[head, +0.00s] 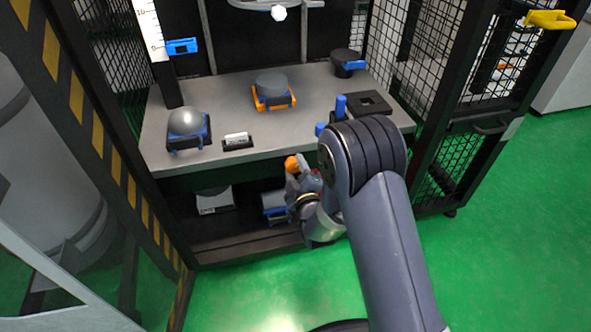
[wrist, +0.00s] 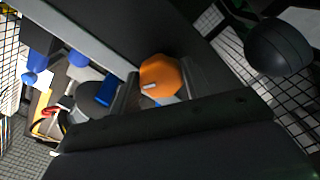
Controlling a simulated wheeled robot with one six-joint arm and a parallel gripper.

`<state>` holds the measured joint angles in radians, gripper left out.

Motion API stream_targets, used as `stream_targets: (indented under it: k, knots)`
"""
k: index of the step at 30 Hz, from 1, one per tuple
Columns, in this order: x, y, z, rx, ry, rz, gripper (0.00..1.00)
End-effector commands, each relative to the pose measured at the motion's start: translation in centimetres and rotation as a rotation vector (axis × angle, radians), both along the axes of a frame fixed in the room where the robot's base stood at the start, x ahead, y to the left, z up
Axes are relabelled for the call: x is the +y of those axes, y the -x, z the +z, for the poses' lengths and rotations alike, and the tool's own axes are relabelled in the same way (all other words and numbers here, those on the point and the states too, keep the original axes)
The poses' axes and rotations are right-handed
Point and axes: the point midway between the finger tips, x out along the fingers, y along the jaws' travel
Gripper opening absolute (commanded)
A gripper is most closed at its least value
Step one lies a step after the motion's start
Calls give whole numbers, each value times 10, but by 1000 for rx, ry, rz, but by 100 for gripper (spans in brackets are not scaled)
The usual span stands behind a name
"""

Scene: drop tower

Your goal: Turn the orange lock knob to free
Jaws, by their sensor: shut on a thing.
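The orange lock knob (head: 291,163) shows just below the front edge of the grey worktop, partly hidden by my gripper (head: 297,175). In the wrist view the knob (wrist: 161,76) has a faceted orange face with a short white mark. My gripper (wrist: 159,88) is shut on the knob, with a finger on either side of it. The angle the knob stands at relative to its lock positions cannot be told. My forearm hides the area to the right of the gripper in the head view.
Blue pegs (head: 341,105) stand near my arm. Mesh panels (head: 440,75) flank the right. Green floor lies open in front.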

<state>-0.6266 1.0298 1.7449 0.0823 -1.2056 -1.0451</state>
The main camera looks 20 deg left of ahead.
Motion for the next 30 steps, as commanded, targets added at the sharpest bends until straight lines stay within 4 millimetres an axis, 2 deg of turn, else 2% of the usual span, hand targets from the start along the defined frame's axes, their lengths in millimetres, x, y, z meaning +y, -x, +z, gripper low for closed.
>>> stream_targets:
  k: [15,30]
  knots:
    - [0,0,0,-219,362,1,22]
    - [0,0,0,-296,487,1,23]
